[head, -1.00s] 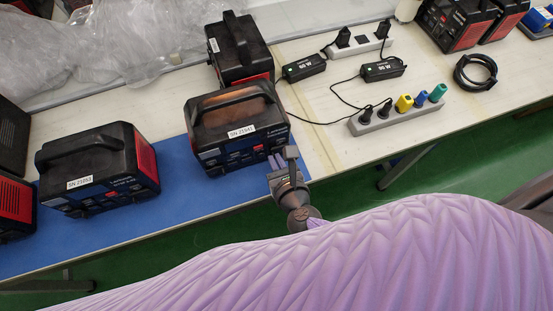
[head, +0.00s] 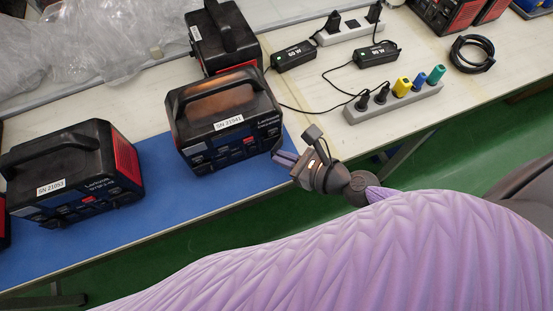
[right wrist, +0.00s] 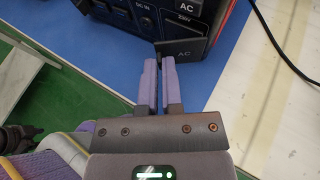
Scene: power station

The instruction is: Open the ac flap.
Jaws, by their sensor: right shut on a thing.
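The power station (head: 225,113) is black with a red side and a label reading SN 21941. It stands on the blue mat at the table's front edge. In the head view the right gripper (head: 281,157) is at the station's lower right corner, where the flap cannot be made out.
Another power station (head: 75,172) stands to the left on the blue mat (head: 170,190), and one (head: 225,38) stands behind. A grey power strip (head: 392,103) with plugs and black adapters (head: 362,55) lie to the right. Green floor is open in front of the table.

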